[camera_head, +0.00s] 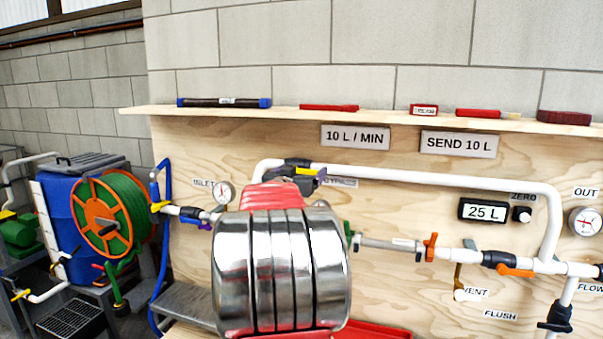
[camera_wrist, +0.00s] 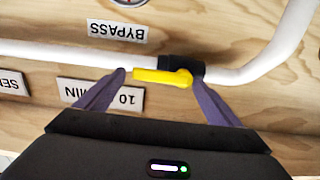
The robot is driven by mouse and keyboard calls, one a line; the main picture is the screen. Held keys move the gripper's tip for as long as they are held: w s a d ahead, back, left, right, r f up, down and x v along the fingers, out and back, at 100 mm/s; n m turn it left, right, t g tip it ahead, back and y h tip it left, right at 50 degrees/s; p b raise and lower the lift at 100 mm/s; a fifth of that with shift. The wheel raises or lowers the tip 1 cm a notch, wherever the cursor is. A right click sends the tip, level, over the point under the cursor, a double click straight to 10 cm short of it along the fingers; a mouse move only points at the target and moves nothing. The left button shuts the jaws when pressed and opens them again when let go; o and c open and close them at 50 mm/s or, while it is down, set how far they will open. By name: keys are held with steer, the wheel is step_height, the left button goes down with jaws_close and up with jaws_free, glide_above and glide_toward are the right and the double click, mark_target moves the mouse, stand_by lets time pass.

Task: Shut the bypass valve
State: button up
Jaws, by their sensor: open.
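The bypass valve has a black body (camera_wrist: 182,66) on a white pipe and a yellow lever (camera_wrist: 160,77). The lever lies roughly along the pipe. In the wrist view, which is upside down, my gripper (camera_wrist: 157,76) is open, with one purple finger near each end of the lever. I cannot tell whether either finger touches it. In the head view the valve body (camera_head: 297,162) and part of the yellow lever (camera_head: 305,171) show just above my arm. One purple fingertip shows beside it. My arm hides the rest of the gripper.
The BYPASS label (camera_wrist: 118,31) is on the plywood panel. A white pipe (camera_head: 430,178) runs right from the valve. A shelf (camera_head: 380,115) with tools is above. An orange-handled valve (camera_head: 515,270) and a 25 L display (camera_head: 484,211) are at the right.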

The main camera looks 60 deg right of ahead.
steer(key=shift+c, duration=0.5)
steer(key=c, duration=1.3)
steer(key=shift+a, duration=0.1)
steer(key=shift+c, duration=0.5)
steer(key=shift+s, duration=0.15)
